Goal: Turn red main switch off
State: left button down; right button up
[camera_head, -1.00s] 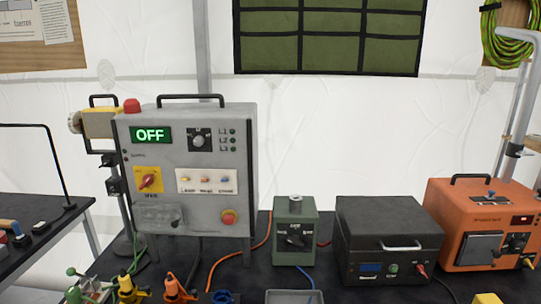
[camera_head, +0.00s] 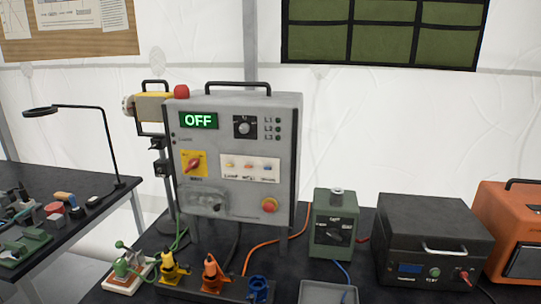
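The red main switch (camera_head: 194,163) is a red rotary knob on a yellow plate, on the left of the front of a grey control box (camera_head: 238,200). The knob sits tilted, not plainly upright or level. Neither of my grippers shows in the head view.
The box stands above a dark table with coloured clamps (camera_head: 212,275) in front. To the right are a green device (camera_head: 335,222), a black case (camera_head: 432,235) and an orange unit (camera_head: 512,225). A second table with a lamp (camera_head: 85,108) is at left.

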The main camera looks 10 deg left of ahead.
aim_at(194, 163)
jog(key=j+u, duration=0.45)
jog(key=u, duration=0.25)
jog(key=i+j+u, duration=0.15)
jog(key=u, duration=0.2)
